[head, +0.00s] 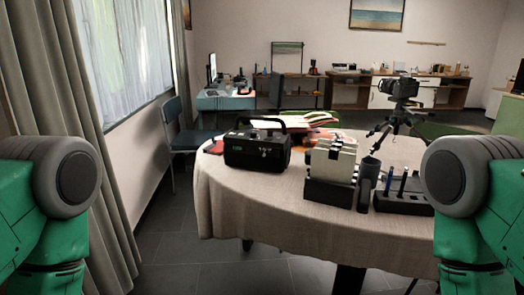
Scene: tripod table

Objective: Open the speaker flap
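A black box-shaped speaker (257,151) with a carrying handle on top stands near the left side of a round table (250,190) with a beige cloth. Its front carries a small lit display and a few knobs or labels, too small to read. I cannot make out the flap or whether it is open or shut. Green and grey links of my two arms show at the left and right edges. Neither gripper is in view, and both arms are well apart from the speaker.
A camera on a tripod (399,88) stands behind. A blue chair (181,129) is left of the table. The table's front cloth area is clear.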

